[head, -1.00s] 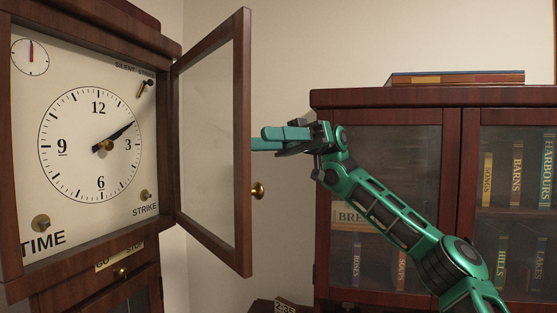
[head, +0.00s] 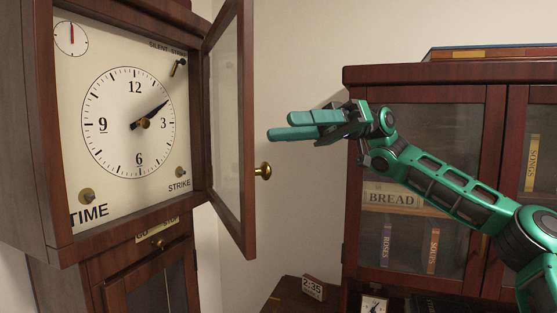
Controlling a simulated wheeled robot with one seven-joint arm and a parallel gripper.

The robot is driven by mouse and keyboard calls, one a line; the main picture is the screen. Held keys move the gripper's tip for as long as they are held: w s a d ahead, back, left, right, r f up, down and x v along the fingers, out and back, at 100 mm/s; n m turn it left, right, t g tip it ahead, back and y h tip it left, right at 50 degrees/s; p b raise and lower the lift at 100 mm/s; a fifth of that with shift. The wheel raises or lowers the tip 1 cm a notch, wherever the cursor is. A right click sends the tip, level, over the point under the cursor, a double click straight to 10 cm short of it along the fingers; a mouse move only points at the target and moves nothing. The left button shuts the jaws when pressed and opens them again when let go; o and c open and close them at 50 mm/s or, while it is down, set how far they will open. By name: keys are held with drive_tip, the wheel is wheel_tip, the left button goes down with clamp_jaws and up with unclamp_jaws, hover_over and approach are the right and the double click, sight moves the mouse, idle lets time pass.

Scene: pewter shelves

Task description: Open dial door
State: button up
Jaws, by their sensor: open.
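The dial door (head: 247,130), a dark wood frame with a glass pane, stands swung open on the right side of the tall clock. Its brass knob (head: 263,171) sticks out to the right from the free edge. The white clock dial (head: 128,122) is uncovered, with its black hand and brass centre in plain view. My gripper (head: 270,134) is open and empty, pointing left. Its teal fingertips are right of the door's free edge and above the knob, with a small gap in the picture. I cannot tell the exact depth between them.
A dark wood bookcase (head: 425,75) with glass doors stands at the right behind my arm. A small sign reading 2:35 (head: 313,288) and a small clock (head: 374,305) sit low in the middle. Bare wall (head: 305,55) lies behind the gripper.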

drive_tip(key=w+d+f+m+t+y, duration=0.2)
drive_tip(key=w+d+f+m+t, duration=0.1)
drive_tip(key=d+f+m, duration=0.35)
drive_tip(key=x, duration=1)
drive_tip(key=shift+s+a+f, duration=0.2)
drive_tip(key=shift+s+a, duration=0.05)
drive_tip(key=shift+s, duration=0.15)
drive_tip(key=shift+c, duration=0.6)
drive_tip(key=shift+g, duration=0.3)
clamp_jaws()
